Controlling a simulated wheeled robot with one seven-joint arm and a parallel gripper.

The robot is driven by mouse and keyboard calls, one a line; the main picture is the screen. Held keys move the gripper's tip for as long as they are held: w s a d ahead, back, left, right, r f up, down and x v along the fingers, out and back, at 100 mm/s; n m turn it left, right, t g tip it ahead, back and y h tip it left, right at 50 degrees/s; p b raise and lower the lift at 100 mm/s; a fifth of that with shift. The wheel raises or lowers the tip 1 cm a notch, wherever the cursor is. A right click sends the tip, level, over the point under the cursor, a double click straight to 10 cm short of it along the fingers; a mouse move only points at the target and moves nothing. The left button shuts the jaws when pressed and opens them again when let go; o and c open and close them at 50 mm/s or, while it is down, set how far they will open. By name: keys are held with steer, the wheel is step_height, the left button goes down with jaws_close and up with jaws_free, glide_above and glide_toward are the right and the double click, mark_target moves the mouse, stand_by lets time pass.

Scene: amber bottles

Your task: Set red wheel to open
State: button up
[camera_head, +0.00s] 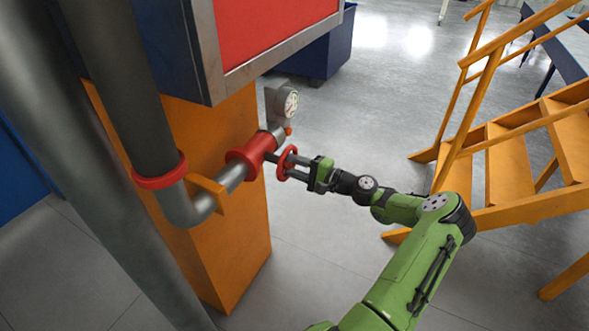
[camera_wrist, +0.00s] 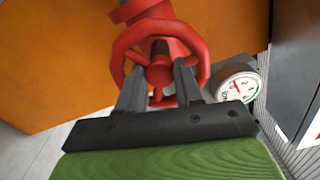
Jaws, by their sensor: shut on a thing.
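The red wheel (camera_head: 287,163) is a round handwheel on the red valve body (camera_head: 252,154) in the grey pipe. In the wrist view the wheel (camera_wrist: 122,48) faces me, with its hub in the middle and a spoke pointing down. My gripper (camera_head: 297,170) reaches the wheel from the right. In the wrist view the two dark fingers of my gripper (camera_wrist: 160,75) stand either side of the hub and lower spoke, inside or against the lower rim. They are shut on the wheel with part of it between them. Exact finger contact is partly hidden.
A pressure gauge (camera_head: 291,104) stands just behind the valve; it is at the right in the wrist view (camera_wrist: 236,85). An orange pedestal (camera_head: 235,240) and thick grey pipes are at left. Orange stairs (camera_head: 510,165) stand at right. Open floor lies between.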

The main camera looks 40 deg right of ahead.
steer(key=n+b, duration=0.1)
steer(key=n, duration=0.1)
steer(key=n+b, duration=0.2)
steer(key=n, duration=0.1)
steer(key=shift+f+n+b, duration=0.25)
steer(key=shift+n+b, duration=2.15)
steer(key=shift+n, duration=0.5)
steer(key=shift+r, duration=0.1)
steer(key=o, duration=0.8)
steer(key=shift+s+r, duration=0.1)
steer(key=p+v, duration=0.3)
steer(key=v, duration=1.2)
steer(key=shift+s+d, duration=0.1)
steer(key=shift+s, duration=0.25)
